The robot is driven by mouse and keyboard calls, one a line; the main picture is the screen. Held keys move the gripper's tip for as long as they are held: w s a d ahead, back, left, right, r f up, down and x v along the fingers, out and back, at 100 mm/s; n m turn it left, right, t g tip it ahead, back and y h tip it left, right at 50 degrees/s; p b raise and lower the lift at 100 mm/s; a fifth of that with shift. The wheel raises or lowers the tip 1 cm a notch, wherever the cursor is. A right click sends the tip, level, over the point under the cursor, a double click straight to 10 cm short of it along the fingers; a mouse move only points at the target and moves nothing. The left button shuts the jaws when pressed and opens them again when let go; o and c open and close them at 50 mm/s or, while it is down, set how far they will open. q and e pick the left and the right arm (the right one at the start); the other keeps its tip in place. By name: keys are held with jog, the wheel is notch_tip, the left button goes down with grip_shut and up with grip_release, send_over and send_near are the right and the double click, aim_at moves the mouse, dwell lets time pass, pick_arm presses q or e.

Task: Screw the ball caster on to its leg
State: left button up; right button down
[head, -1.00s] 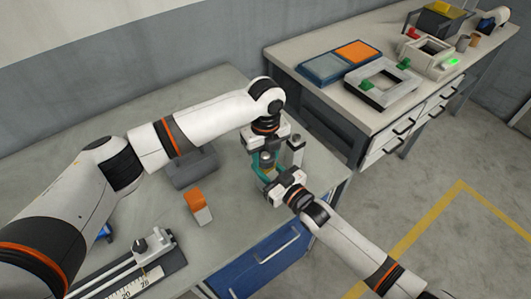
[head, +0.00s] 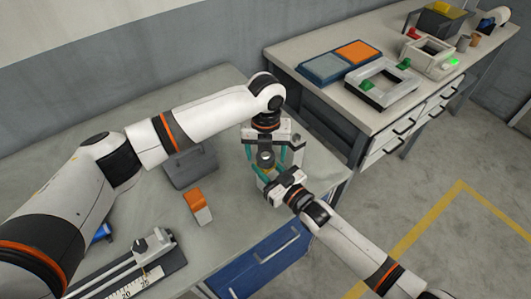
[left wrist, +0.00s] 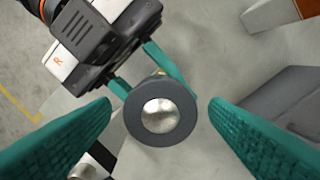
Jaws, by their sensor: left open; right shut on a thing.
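The ball caster (head: 265,158) is a dark grey round housing. In the left wrist view the caster (left wrist: 161,108) faces the camera, with a shiny silver ball in its ring. My left gripper (head: 266,154) is above it, its teal fingers spread wide on either side and apart from it. My right gripper (head: 268,174) is shut on the leg below the caster; its teal fingers also show in the left wrist view. Only a small brass-coloured bit of the leg (left wrist: 158,73) shows there. The caster hides most of the leg, so I cannot tell how far the threads engage.
A pale upright post (head: 298,152) stands close to the right of the grippers. An orange and white block (head: 197,205), a dark grey block (head: 190,168) and a scaled rail fixture (head: 130,268) are on the grey bench (head: 215,90). A second bench (head: 300,60) holds trays and fixtures.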

pick_arm(q)
notch_tip(320, 180, up, 11)
dwell(0.3)
pick_arm(e)
jog(key=c, duration=0.9)
grip_release()
jog(key=shift+o, duration=0.2)
jog(key=b+v, duration=0.2)
jog(key=v, duration=0.9)
jog(key=shift+s+d+f, duration=0.1)
pick_arm(q)
notch_tip(320, 180, down, 2)
jog(key=shift+f, duration=0.1)
pick_arm(e)
jog(key=shift+s+d, duration=0.3)
